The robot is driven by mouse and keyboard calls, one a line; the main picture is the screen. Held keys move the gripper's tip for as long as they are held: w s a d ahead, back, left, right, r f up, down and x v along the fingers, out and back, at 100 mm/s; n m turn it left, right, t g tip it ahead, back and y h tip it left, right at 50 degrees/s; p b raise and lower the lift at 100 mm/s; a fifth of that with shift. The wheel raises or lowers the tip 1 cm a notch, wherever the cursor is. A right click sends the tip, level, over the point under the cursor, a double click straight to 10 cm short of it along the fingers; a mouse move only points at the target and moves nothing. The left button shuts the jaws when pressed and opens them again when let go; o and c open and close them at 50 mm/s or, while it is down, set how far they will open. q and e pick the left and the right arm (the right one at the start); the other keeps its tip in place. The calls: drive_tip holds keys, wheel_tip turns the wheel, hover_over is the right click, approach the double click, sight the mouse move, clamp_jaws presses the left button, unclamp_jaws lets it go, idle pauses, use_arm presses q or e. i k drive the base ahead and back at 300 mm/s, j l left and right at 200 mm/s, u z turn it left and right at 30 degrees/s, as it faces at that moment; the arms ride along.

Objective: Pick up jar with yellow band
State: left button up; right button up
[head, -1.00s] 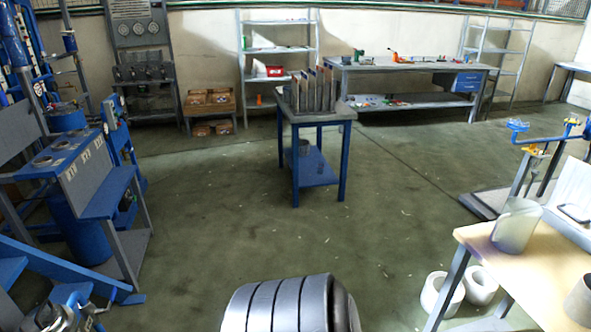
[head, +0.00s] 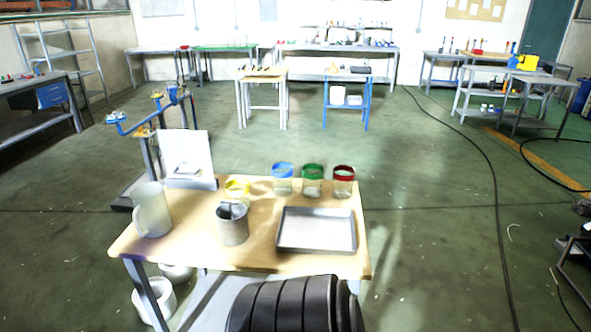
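The jar with the yellow band (head: 238,188) stands on the wooden-topped table in the head view. It is behind a grey metal cup (head: 232,228), which hides its lower part. To its right, along the back of the table, stand similar clear jars with a blue band (head: 283,180), a green band (head: 313,182) and a red band (head: 343,183). Neither of my grippers is in view.
A shallow metal tray (head: 318,247) lies at the table's right. A translucent pitcher (head: 152,212) stands at the left, with a white scale-like device (head: 188,165) behind. White round containers (head: 155,300) are on the floor below. Floor to the right is open, crossed by a black cable (head: 494,190).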

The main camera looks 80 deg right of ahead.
sight(238, 190)
drive_tip(key=z, duration=2.2)
drive_tip(key=i+l+z, duration=0.15)
drive_tip(key=l, duration=0.15)
